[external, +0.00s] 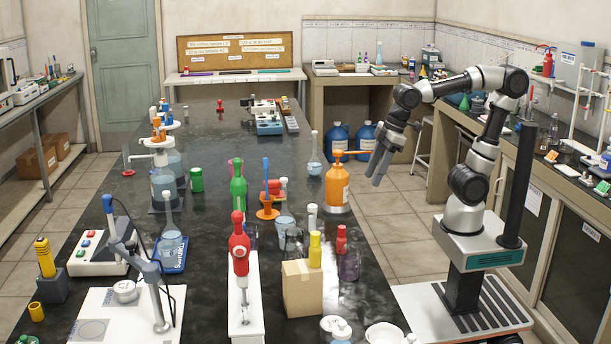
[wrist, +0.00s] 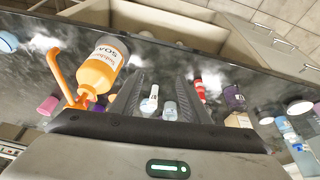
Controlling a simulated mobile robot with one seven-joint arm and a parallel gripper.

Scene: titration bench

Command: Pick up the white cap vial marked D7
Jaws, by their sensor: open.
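No D7 marking is readable in either view, so I cannot tell which vial is the one named. In the external view a white-capped vial (external: 312,217) stands upright on the black bench, behind the cardboard box. Another pale-capped vessel (external: 284,190) stands farther back, left of the orange bottle. My gripper (external: 377,176) is open and empty, raised in the air at the bench's right side, fingers pointing down. In the wrist view my gripper (wrist: 160,78) frames two small pale-topped vessels, one on the left (wrist: 150,102) and one on the right (wrist: 169,111), at a distance below; nothing touches the fingers.
A large orange pump bottle (external: 337,187) stands near my gripper; it also shows in the wrist view (wrist: 98,68). A cardboard box (external: 301,290), red bottle (external: 239,245), green bottle (external: 238,187) and yellow bottle (external: 315,250) crowd the bench. The far middle bench is clearer.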

